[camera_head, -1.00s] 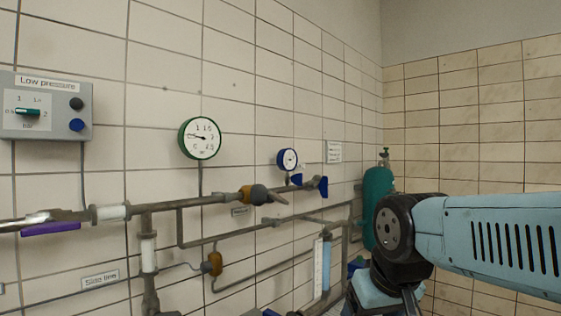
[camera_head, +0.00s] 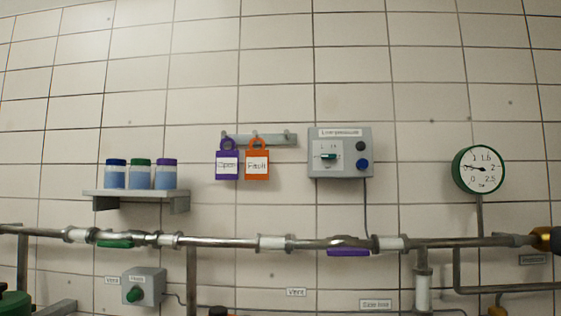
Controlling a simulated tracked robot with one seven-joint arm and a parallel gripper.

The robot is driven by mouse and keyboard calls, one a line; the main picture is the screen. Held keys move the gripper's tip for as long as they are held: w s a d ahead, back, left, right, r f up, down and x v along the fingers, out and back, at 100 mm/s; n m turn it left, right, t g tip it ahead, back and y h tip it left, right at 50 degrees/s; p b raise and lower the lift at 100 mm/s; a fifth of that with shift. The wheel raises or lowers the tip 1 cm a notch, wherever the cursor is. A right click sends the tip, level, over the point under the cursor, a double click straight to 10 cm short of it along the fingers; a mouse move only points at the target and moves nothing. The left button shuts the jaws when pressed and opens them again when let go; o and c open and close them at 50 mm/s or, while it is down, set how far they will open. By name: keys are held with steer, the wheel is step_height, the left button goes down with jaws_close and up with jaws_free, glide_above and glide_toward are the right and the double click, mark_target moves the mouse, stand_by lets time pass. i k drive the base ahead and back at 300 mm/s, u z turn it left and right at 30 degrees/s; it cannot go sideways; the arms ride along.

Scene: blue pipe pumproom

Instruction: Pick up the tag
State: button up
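Two tags hang side by side from a metal hook rail (camera_head: 270,139) on the tiled wall. The left one is a purple tag (camera_head: 227,174) with a white label that seems to read "Open". The right one is an orange tag (camera_head: 257,174) with a white label that seems to read "Fault". The rail's right-hand hook is bare. My gripper is not in view, and no part of my arm shows now.
A "Low pressure" control box (camera_head: 341,152) is right of the tags. A shelf (camera_head: 136,194) with three lidded jars (camera_head: 140,174) is at left. A horizontal pipe (camera_head: 215,242) runs below, with a green-rimmed gauge (camera_head: 479,169) at right. The wall above is clear.

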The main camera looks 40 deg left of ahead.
mark_target(257, 161)
steer(key=z, duration=1.3)
steer(key=i, duration=0.1)
steer(key=u, duration=3.15)
steer(key=k, duration=0.8)
steer(key=u, duration=0.2)
steer(key=i, duration=0.8)
steer(key=z, duration=0.1)
